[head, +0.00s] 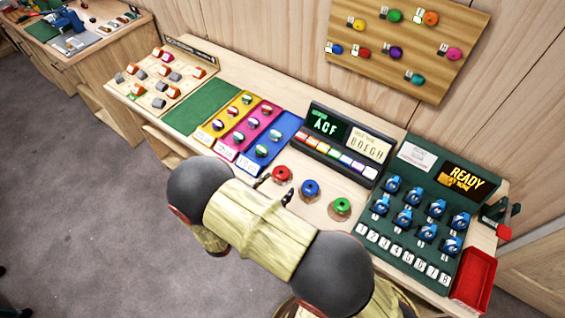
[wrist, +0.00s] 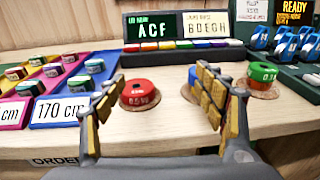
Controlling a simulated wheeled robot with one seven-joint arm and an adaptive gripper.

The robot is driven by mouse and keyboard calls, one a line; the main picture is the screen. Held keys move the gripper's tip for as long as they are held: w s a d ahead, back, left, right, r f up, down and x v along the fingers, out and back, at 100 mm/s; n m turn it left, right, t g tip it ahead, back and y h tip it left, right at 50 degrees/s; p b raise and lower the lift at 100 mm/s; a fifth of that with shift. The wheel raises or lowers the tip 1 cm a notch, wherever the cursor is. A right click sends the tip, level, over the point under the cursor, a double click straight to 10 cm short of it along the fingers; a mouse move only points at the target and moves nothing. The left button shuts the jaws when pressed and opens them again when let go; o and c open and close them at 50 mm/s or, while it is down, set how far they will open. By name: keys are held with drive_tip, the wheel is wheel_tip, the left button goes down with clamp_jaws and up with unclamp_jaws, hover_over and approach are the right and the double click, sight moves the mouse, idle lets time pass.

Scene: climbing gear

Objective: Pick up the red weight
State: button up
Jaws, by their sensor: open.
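The red weight (head: 281,173) is a round disc with a darker centre, lying on the wooden bench top in the head view. In the wrist view the red weight (wrist: 139,88) sits on a round brown pad, ahead of and between my fingers, nearer the left one. My gripper (head: 275,188) is open and empty, at the bench's front edge just short of the red weight. In the wrist view my gripper (wrist: 160,85) shows both padded fingers spread wide. I see no contact between fingers and weight.
A blue weight (head: 310,188) and a green weight (head: 341,206) lie in a row to the right of the red one. The blue one is mostly hidden behind the right finger in the wrist view. A display console (head: 340,143) stands behind them. Coloured trays (head: 231,139) lie left.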

drive_tip(key=w+a+r+t, duration=0.1)
drive_tip(key=w+a+r+n+t, duration=0.1)
drive_tip(key=shift+w+a+r+y, duration=0.2)
drive_tip(key=shift+w+a+y, duration=0.1)
drive_tip(key=shift+w+a, duration=0.1)
drive_tip(key=b, duration=0.1)
approach(281, 172)
drive_tip(key=x, duration=0.3)
drive_tip(key=shift+w+f, duration=0.1)
drive_tip(key=shift+w, duration=0.05)
drive_tip(key=shift+b+x, duration=0.35)
drive_tip(key=shift+x, duration=3.05)
drive_tip(key=c, duration=1.7)
drive_tip(key=shift+c, duration=0.2)
